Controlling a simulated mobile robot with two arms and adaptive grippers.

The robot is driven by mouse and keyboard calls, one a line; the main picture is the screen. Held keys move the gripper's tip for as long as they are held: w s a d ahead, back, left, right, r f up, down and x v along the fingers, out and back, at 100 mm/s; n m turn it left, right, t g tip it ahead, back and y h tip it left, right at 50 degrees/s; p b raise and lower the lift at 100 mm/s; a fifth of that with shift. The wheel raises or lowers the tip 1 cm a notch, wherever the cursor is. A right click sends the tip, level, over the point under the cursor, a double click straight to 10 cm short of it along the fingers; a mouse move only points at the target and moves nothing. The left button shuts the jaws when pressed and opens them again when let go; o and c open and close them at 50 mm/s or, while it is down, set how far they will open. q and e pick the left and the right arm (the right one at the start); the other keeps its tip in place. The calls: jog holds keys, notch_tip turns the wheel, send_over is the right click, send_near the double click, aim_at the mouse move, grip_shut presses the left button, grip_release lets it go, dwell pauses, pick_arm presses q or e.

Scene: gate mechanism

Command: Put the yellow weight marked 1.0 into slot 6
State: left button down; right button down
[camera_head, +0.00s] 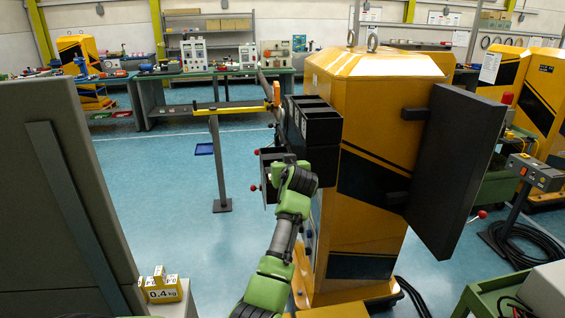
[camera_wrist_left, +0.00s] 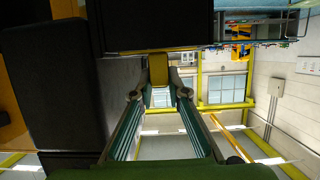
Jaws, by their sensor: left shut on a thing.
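My left gripper (camera_wrist_left: 158,88) is shut on a small yellow thing, likely the yellow weight (camera_wrist_left: 158,66), which shows between its fingertips in the left wrist view. No marking on it can be read. A large dark block (camera_wrist_left: 150,22) is close beyond it; I cannot tell whether they touch. In the head view, my green arm reaches up to the black slot boxes (camera_head: 318,124) on the side of the yellow machine (camera_head: 370,150). The fingertips and weight are hidden there. Slot numbers are not legible. My right gripper is not in view.
A yellow weight marked 0.4 kg (camera_head: 162,290) sits on a pale stand at lower left. A yellow balance beam (camera_head: 230,106) on a grey post (camera_head: 220,165) extends left of the boxes. A dark door panel (camera_head: 460,165) stands out at right. Blue floor between is clear.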

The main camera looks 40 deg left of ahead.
pick_arm(q)
jog(key=c, duration=2)
grip_release()
jog(key=shift+f, duration=0.15)
jog(key=shift+o, duration=0.2)
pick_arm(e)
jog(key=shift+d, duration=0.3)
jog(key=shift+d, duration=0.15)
pick_arm(q)
jog(key=shift+s+d, duration=0.1)
jog(key=shift+d, duration=0.05)
